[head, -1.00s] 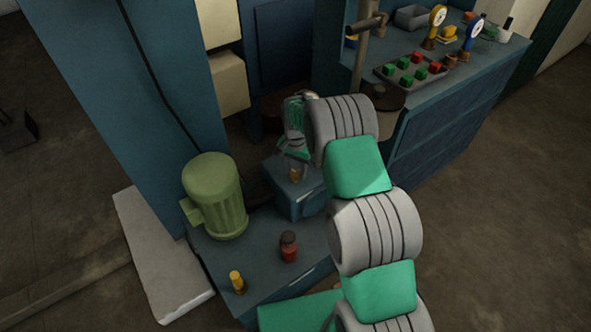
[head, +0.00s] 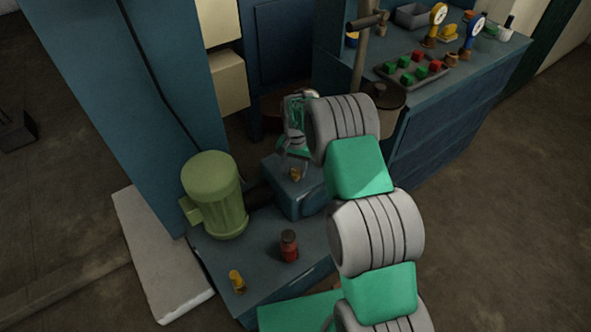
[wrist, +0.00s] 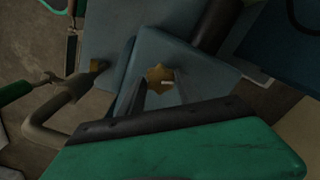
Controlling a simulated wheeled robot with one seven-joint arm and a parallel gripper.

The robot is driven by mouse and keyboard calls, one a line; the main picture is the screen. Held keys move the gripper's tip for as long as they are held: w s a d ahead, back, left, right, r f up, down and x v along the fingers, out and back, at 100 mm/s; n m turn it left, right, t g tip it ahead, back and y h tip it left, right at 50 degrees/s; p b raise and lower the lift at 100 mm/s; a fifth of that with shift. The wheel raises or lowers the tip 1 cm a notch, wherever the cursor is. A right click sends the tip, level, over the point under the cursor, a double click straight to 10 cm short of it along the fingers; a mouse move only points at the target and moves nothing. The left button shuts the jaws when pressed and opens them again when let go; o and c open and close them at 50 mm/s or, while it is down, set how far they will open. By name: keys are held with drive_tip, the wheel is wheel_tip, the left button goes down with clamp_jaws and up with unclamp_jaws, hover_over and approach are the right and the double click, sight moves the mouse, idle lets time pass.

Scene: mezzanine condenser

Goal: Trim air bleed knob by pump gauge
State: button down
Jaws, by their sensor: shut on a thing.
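The air bleed knob is a small brass, star-shaped knob (head: 295,174) on top of the blue-grey pump block (head: 279,188). In the wrist view the knob (wrist: 159,78) sits between my two dark fingertips. My gripper (head: 293,168) reaches down to it from above and is shut on it. The fingers cover part of the knob's sides. I cannot pick out a pump gauge with certainty; no dial face shows beside the block.
A green motor (head: 214,195) stands left of the block. A red, dark-capped bottle (head: 289,247) and a small yellow fitting (head: 237,281) stand in front.

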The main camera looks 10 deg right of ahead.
sight(296, 171)
drive_tip(key=n+b, duration=0.2)
drive_tip(key=n, duration=0.3)
drive_tip(key=shift+n, duration=0.3)
idle(0.4)
drive_tip(key=c, duration=0.8)
unclamp_jaws()
drive_tip(key=shift+c, duration=0.2)
wheel_tip(296, 171, up, 8)
drive_tip(key=shift+f, duration=0.1)
